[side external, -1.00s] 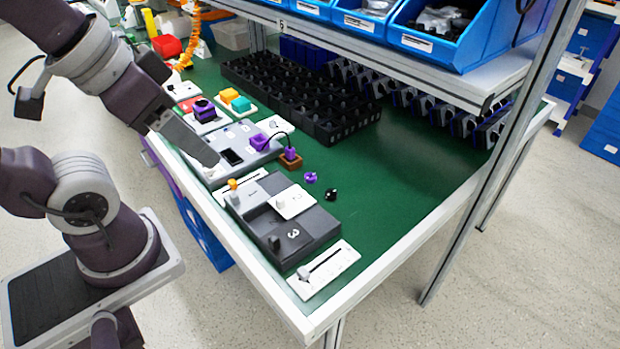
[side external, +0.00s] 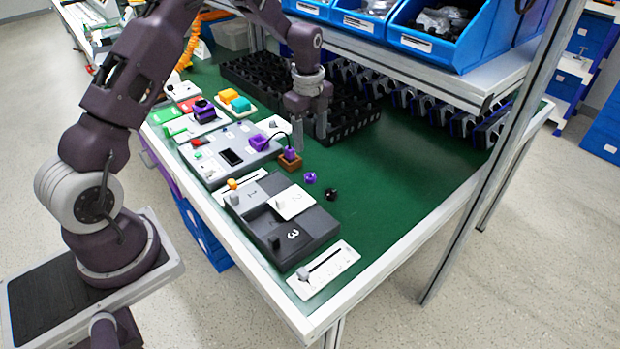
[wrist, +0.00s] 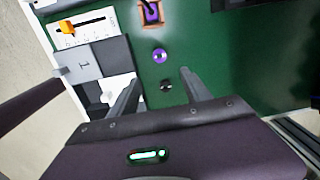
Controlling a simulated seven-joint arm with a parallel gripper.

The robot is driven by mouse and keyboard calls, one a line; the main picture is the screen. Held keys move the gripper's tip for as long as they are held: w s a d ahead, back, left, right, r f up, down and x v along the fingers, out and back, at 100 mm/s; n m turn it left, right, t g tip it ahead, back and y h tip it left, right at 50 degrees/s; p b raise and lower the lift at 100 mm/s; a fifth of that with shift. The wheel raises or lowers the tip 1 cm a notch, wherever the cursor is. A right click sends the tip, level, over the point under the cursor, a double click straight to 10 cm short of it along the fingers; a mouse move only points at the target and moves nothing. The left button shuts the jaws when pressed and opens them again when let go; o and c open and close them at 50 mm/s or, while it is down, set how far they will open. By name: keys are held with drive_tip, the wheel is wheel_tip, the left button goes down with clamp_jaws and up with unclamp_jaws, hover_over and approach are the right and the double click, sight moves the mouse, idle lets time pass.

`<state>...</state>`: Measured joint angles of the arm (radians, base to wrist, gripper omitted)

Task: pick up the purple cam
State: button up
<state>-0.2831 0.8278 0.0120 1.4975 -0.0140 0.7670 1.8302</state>
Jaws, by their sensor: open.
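The purple cam (side external: 310,178) is a small round piece lying on the green table, right of the grey numbered panel. In the wrist view the purple cam (wrist: 159,56) shows from above with a pale centre, beyond and between the fingertips. My gripper (side external: 298,143) points down above the table, behind the cam in the side view. Its two fingers are apart and empty in the wrist view (wrist: 160,78). A small black piece (side external: 331,193) lies close to the cam, and it also shows in the wrist view (wrist: 166,86).
The grey panel (side external: 318,222) with numbered plates stands left of the cam. A brown block (side external: 290,162) with a purple top stands behind it. A black bin rack (side external: 255,75) and a shelf of blue bins (side external: 433,50) are farther back. Green table right of the cam is clear.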

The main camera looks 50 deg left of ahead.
drive_tip(key=m, duration=0.2)
approach(310, 178)
drive_tip(key=shift+w+a+f+g, duration=0.3)
drive_tip(key=shift+w+a+f, duration=0.2)
drive_tip(key=shift+a, duration=0.25)
drive_tip(key=f, duration=0.7)
drive_tip(key=shift+d+f, duration=0.2)
drive_tip(key=shift+d, duration=0.1)
clamp_jaws()
